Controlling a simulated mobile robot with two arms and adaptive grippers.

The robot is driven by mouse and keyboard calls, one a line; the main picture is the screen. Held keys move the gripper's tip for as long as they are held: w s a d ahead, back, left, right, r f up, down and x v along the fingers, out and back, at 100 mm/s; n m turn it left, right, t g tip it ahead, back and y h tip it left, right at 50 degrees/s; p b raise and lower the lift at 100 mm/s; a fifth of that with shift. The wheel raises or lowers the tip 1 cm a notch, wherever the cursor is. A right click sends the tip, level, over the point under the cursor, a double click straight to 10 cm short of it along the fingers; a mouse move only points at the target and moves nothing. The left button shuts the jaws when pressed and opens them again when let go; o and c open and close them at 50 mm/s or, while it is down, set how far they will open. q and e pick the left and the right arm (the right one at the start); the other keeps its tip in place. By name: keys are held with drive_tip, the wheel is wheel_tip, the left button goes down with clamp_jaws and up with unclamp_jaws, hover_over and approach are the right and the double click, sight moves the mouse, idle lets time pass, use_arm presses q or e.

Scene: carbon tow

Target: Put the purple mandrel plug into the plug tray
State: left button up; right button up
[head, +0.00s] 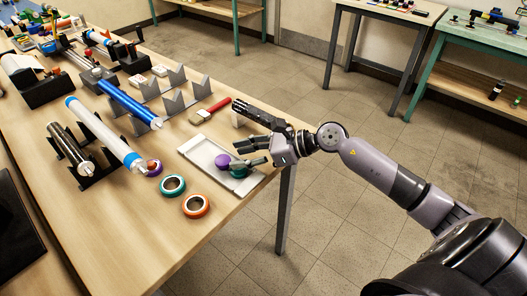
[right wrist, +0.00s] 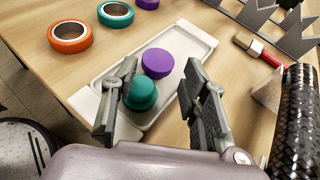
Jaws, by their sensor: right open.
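The purple mandrel plug (head: 222,160) lies in the shallow white plug tray (head: 198,152) near the table's right edge. In the right wrist view the purple plug (right wrist: 157,63) sits on the tray floor (right wrist: 188,45), just beyond a teal plug (right wrist: 140,93) that is also in the tray. My right gripper (head: 244,155) is over the tray with its fingers apart. In the right wrist view the open fingers (right wrist: 160,72) stand on either side of the plugs, with nothing clamped. My left gripper is out of view.
A teal ring (head: 172,185), an orange ring (head: 195,206) and a purple ring (head: 154,168) lie left of the tray. A white roller (head: 105,135) lies further left.

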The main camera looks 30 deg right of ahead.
drive_tip(key=b+v, duration=0.1)
drive_tip(key=v, duration=0.6)
drive_tip(key=shift+s+d+r, duration=0.1)
drive_tip(key=shift+d+r, duration=0.05)
idle(0.3)
